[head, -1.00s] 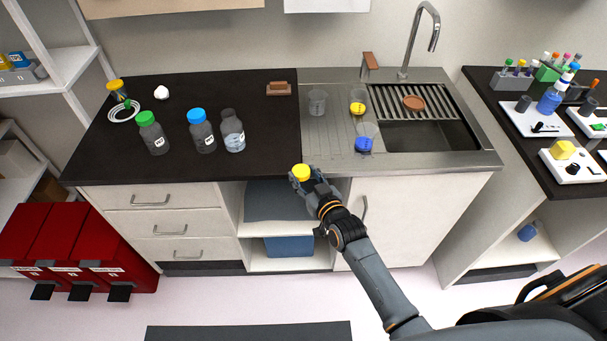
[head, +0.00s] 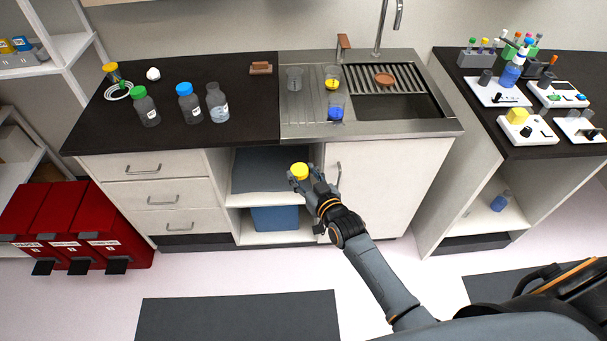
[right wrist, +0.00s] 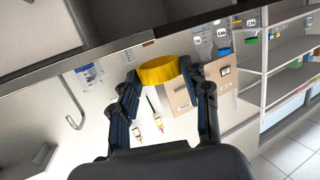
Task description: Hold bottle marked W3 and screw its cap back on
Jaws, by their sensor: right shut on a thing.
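My right gripper (head: 307,177) is shut on a yellow cap (head: 299,171) and holds it in front of the cabinet, clear of the counter. In the right wrist view the cap (right wrist: 158,71) sits between the fingertips (right wrist: 160,80). On the dark counter stands a clear bottle (head: 217,104) with no coloured cap on it. To its left stand a blue-capped bottle (head: 189,104) and a green-capped bottle (head: 146,107). The bottle labels are too small to read, so I cannot tell which is W3. My left gripper is not in view.
A yellow-topped jar (head: 111,72) and a white coil (head: 118,91) are at the counter's back left. The sink (head: 400,107) is at right, with several beakers beside it. The counter's front edge (head: 180,148) lies between my gripper and the bottles. The front counter strip is clear.

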